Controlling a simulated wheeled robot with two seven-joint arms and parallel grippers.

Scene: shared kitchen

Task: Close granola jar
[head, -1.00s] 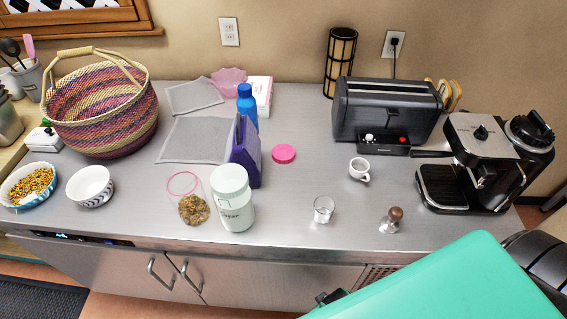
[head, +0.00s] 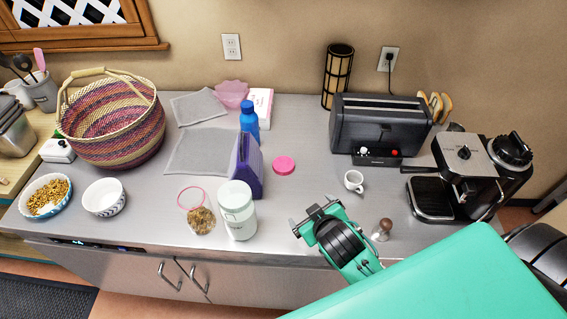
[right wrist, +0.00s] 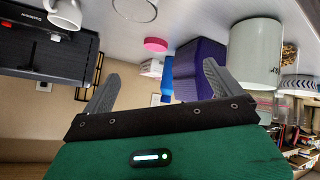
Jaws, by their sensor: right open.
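The granola jar (head: 202,220) is clear with a pink rim, stands open on the counter and holds brown granola. In the right wrist view some granola (right wrist: 289,55) shows beside the white canister. A round pink lid (head: 284,165) lies flat on the counter, behind and right of the jar; it also shows in the right wrist view (right wrist: 155,44). My right gripper (head: 309,212) is open and empty over the counter's front part, right of the canister and apart from the lid. It also shows in the right wrist view (right wrist: 160,72), which is upside down. My left gripper is out of view.
A white canister (head: 237,212) and a purple upright object (head: 246,168) stand between jar and gripper. A blue bottle (head: 249,122) stands behind. A white cup (head: 354,181), tamper (head: 382,230), toaster (head: 380,125) and coffee machine (head: 462,180) are to the right.

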